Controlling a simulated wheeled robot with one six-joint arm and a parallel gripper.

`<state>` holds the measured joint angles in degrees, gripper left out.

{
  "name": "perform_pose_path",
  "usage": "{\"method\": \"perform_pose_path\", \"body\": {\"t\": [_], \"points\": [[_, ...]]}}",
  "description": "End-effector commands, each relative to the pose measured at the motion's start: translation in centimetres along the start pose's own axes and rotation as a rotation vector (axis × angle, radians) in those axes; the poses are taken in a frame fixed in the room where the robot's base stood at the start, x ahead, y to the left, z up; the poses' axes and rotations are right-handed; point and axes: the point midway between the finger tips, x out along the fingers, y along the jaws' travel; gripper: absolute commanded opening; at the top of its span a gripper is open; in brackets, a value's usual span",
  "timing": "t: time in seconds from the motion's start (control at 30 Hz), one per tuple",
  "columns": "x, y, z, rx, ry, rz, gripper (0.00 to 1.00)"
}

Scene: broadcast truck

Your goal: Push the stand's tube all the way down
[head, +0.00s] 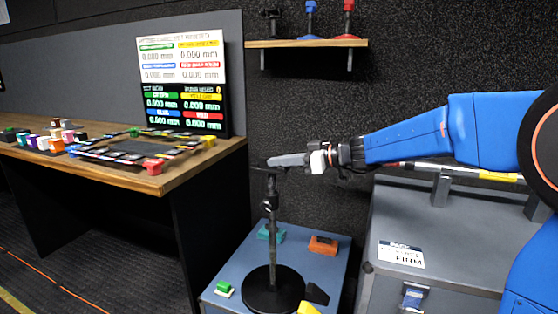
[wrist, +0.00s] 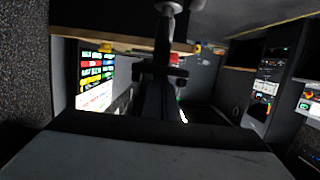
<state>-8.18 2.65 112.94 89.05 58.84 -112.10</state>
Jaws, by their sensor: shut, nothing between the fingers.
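The stand (head: 271,235) is upright on a low blue-grey surface, with a round black base and a thin vertical tube topped by a small dark plate (head: 266,169). A dark collar shows partway up the tube. My gripper (head: 272,161) is shut and reaches left from the blue arm. Its grey fingertips are at the stand's top, over or touching the plate; I cannot tell which. In the wrist view a dark upright part with a collar (wrist: 160,73), likely of the stand, shows beyond the broad grey gripper body (wrist: 150,155).
A wooden desk (head: 165,180) with coloured blocks stands left. A grey case (head: 405,215) is at right, below my arm. A shelf (head: 305,43) with small stands hangs above. Teal (head: 270,233) and orange (head: 323,244) blocks and a green one (head: 224,289) lie around the base.

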Motion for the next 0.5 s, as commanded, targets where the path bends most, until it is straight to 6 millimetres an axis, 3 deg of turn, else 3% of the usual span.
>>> {"method": "perform_pose_path", "body": {"t": [0.03, 0.17, 0.4, 0.5], "points": [[0.2, -0.1, 1.0, 0.008, -0.014, -0.005, 0.00], [0.1, 0.0, 0.4, 0.007, -0.014, -0.005, 0.00], [-0.7, 0.5, -3.7, -0.002, -0.003, 0.000, 0.00], [-2.8, 0.7, -3.8, 0.002, -0.002, 0.004, 0.00]]}}
